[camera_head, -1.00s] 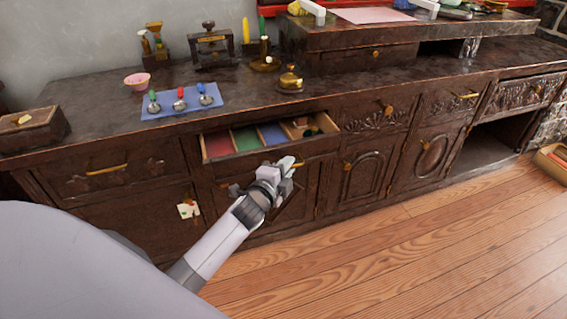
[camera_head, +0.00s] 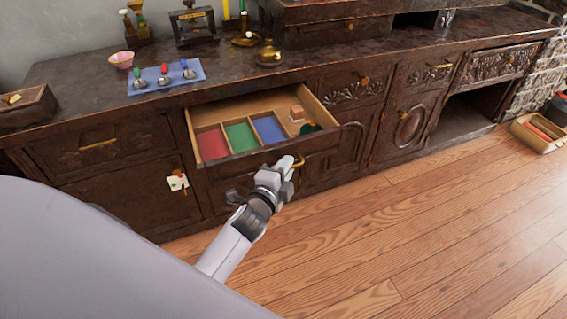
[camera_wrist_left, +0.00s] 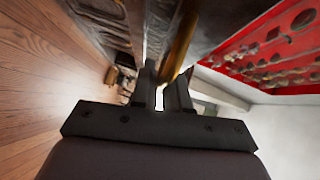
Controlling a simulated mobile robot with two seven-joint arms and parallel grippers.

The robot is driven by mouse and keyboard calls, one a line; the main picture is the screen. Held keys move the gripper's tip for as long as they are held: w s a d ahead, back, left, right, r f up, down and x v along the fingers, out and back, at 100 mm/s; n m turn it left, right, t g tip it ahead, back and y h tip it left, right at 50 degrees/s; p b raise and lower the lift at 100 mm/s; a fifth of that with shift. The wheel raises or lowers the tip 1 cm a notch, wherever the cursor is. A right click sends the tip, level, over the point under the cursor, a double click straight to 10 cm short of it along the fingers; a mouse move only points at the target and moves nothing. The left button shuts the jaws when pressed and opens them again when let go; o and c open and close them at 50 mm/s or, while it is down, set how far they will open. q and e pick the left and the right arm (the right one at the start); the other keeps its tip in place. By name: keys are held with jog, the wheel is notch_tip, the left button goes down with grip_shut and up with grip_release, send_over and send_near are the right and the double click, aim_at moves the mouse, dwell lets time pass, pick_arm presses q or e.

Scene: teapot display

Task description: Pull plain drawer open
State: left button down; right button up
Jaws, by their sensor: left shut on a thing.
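The plain drawer (camera_head: 322,141) in the dark wooden cabinet stands well out from the front. Its inside shows red, green and blue compartments, with a few small items at the right. My left gripper (camera_head: 291,166) is at the drawer's front, shut on its brass handle (camera_head: 299,161). In the left wrist view the gripper fingers (camera_wrist_left: 162,88) are close around the handle bar (camera_wrist_left: 182,42). The gripper hides part of the drawer front. My right gripper is not in view.
A tray (camera_head: 540,137) is on the floor at right. The wooden floor (camera_head: 400,230) before the cabinet is clear.

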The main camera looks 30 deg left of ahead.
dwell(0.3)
pick_arm(q)
jog(key=c, duration=1.2)
grip_release()
jog(key=shift+c, duration=0.2)
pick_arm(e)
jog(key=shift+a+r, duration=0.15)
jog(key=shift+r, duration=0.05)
pick_arm(q)
jog(key=shift+s, duration=0.15)
jog(key=s+r+p, duration=0.1)
jog(key=s, duration=0.6)
jog(key=shift+d, duration=0.2)
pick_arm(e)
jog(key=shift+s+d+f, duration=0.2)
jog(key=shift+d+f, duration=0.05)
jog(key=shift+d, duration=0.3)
